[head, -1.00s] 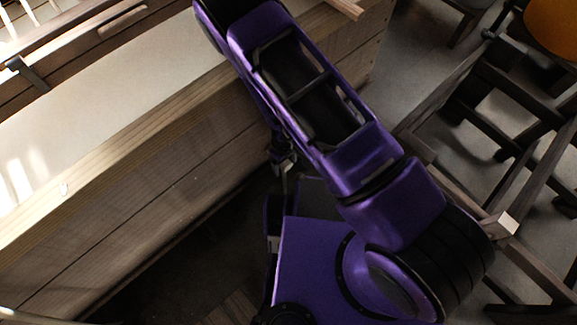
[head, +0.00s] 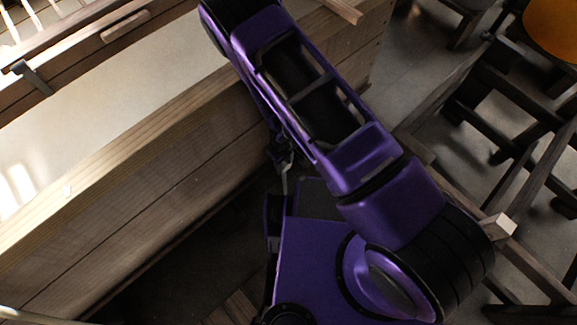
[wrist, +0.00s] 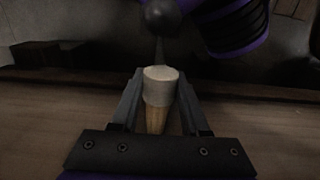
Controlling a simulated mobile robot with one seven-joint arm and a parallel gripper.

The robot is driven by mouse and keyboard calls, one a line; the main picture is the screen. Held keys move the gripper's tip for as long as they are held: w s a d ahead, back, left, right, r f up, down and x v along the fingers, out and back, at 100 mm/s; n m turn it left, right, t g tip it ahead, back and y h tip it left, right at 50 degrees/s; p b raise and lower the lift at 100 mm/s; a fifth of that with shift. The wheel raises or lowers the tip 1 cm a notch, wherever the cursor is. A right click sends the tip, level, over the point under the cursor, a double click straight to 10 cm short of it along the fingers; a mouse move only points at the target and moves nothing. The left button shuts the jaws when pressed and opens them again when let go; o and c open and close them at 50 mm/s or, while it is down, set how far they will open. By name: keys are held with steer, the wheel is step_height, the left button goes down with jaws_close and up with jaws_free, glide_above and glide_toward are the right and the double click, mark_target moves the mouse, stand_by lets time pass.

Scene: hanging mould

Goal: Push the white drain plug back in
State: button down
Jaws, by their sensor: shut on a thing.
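In the head view the gripper and the plug are hidden by my purple arm. No drain hole can be made out.
A long wooden trough (head: 140,210) with a pale inside (head: 90,120) fills the left of the head view. A dark wooden frame (head: 510,145) and an orange round thing (head: 553,28) are at right.

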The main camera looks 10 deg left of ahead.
steer(key=shift+w+a+r+p, duration=0.15)
steer(key=shift+w+a+p, duration=0.45)
steer(key=shift+p, duration=0.65)
steer(key=shift+w+a+r+p, duration=0.15)
steer(key=shift+w+a+p, duration=0.4)
steer(key=shift+p, duration=0.7)
steer(key=shift+w+a+f+p, duration=0.25)
steer(key=shift+a+p, duration=0.15)
steer(key=shift+p, duration=0.15)
steer(key=shift+c, duration=1.6)
jaws_free()
steer(key=shift+r, duration=0.1)
step_height(320, 180, up, 17)
steer(key=p, duration=0.2)
steer(key=shift+s+d+r, duration=0.1)
